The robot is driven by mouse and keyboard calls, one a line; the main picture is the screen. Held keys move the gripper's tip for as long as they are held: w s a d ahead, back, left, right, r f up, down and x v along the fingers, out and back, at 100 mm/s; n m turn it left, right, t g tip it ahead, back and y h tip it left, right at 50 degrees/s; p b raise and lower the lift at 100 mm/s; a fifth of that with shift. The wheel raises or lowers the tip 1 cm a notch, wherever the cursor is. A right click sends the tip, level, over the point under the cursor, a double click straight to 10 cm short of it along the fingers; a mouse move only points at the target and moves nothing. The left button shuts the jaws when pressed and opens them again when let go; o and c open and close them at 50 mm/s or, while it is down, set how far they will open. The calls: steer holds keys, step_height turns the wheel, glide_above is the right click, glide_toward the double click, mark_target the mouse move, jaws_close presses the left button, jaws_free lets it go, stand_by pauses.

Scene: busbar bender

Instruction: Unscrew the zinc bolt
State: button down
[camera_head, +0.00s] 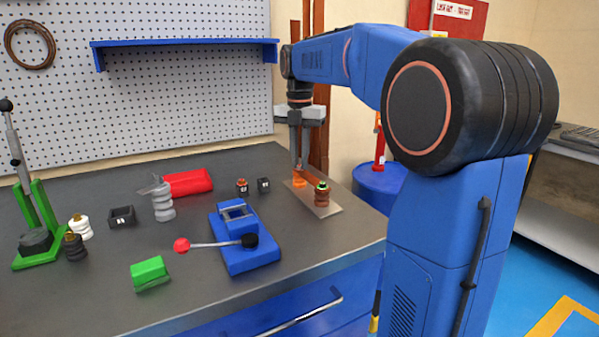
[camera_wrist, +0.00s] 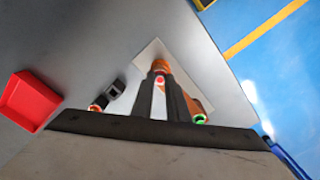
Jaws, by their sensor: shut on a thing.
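My gripper (camera_head: 300,168) points down over a pale plate (camera_head: 330,210) at the back right of the bench. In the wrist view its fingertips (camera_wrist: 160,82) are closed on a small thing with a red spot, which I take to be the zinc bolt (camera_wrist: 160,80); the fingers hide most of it. An orange piece (camera_head: 300,183) sits on the plate right under the fingertips and shows around them in the wrist view (camera_wrist: 160,65). A brown ribbed insulator with a green-ringed top (camera_head: 321,194) stands on the plate just right of the fingers.
A red bin (camera_head: 188,183) is farther left. A blue bender (camera_head: 245,255) with a red-knobbed lever, a green block (camera_head: 149,271) and a green press (camera_head: 40,255) occupy the bench. A blue drum (camera_head: 375,190) stands beyond its right edge.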

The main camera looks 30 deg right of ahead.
stand_by(0.3)
steer(key=n, duration=0.6)
steer(key=c, duration=2)
jaws_free()
steer(key=m, duration=0.5)
steer(key=shift+m, duration=0.4)
